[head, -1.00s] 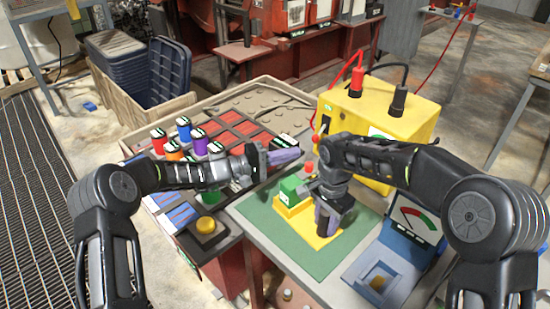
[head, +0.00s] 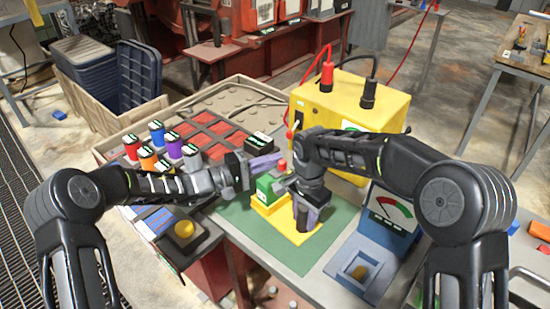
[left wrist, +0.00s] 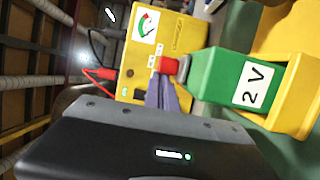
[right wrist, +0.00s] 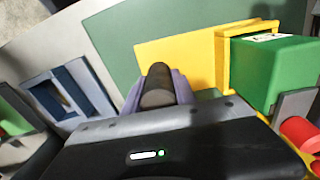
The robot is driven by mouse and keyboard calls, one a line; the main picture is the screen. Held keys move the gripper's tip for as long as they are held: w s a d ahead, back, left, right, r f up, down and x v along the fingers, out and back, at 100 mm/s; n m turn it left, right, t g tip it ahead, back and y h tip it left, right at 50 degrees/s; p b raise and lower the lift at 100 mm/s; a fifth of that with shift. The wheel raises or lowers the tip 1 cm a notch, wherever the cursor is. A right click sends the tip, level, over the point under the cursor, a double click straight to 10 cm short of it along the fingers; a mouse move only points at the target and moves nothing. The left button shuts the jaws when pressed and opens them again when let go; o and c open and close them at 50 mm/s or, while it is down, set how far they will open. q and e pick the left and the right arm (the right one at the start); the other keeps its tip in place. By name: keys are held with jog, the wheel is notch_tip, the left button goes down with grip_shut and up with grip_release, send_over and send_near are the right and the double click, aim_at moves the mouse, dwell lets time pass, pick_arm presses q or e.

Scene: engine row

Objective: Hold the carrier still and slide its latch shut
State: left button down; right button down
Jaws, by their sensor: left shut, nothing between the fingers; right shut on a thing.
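The carrier (head: 283,222) is a yellow base with an upright frame on the green mat. A green block labelled 2 V (left wrist: 240,85) sits in its frame, also seen in the right wrist view (right wrist: 283,72). A red knob (left wrist: 172,67), apparently the latch's, sticks out beside the green block. My left gripper (head: 275,160) is shut and empty, its purple fingertips right beside the red knob; contact is unclear. My right gripper (right wrist: 158,92) is shut on the dark upright handle (right wrist: 157,82) at the other end of the carrier. The latch's slide is mostly hidden.
A yellow meter box (head: 350,110) with red and black plugs stands behind the carrier. A blue gauge unit (head: 392,215) is on the right. A tray with several coloured cylinders (head: 175,148) lies left. The green mat (head: 310,255) is clear in front.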

pick_arm(q)
jog(key=shift+s, duration=0.65)
pick_arm(e)
jog(key=shift+w, duration=0.1)
pick_arm(q)
jog(key=shift+d, duration=0.15)
jog(key=w+a, duration=0.2)
jog(key=w, duration=0.3)
jog(key=v, duration=1)
jog(key=shift+s, duration=0.25)
jog(key=shift+d, duration=0.1)
pick_arm(e)
jog(key=c, duration=0.9)
grip_release()
jog(key=shift+r, duration=0.1)
